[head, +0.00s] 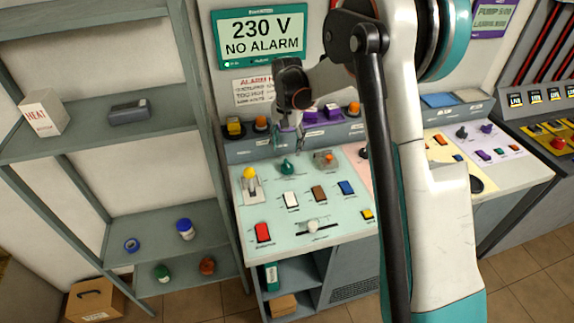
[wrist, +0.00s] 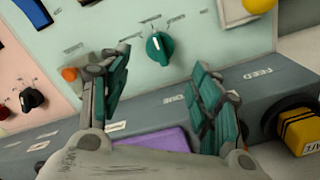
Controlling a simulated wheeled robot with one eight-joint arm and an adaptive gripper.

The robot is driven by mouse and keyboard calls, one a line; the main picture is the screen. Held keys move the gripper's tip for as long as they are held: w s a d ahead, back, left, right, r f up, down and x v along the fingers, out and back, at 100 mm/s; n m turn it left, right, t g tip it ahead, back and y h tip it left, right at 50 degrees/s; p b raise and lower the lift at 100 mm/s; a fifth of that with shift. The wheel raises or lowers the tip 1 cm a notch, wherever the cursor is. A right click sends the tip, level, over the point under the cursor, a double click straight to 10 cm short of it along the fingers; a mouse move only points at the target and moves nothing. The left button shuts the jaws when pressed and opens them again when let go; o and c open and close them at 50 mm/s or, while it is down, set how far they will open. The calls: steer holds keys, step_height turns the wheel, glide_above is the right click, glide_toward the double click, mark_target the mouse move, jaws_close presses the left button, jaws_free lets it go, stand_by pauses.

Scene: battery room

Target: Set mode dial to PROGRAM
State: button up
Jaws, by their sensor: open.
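A teal rotary dial (head: 287,166) with a pointed grip sits near the top of the pale green panel (head: 265,208). In the wrist view the dial (wrist: 160,48) has a white pointer mark and small labels around it, too blurred to read. My gripper (wrist: 160,76) is open and empty, with its two teal-padded fingers apart. In that picture the dial lies between and beyond the fingertips, with no contact visible. In the head view my gripper (head: 293,132) hangs over the back of the panel, just above the dial. Its fingers are small there.
An orange-tipped control (head: 327,157) is right of the dial, and a yellow-knobbed lever (head: 250,174) is left. White, brown and blue switches (head: 346,188) lie in front. A grey ledge behind carries purple parts (head: 322,114) and a yellow button (head: 235,127). A black dial (wrist: 32,98) is on the pink panel.

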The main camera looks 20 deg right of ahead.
mark_target(287, 163)
step_height(287, 163, down, 9)
steer(key=shift+f+b, duration=0.15)
steer(key=shift+b, duration=0.65)
steer(key=c, duration=1.1)
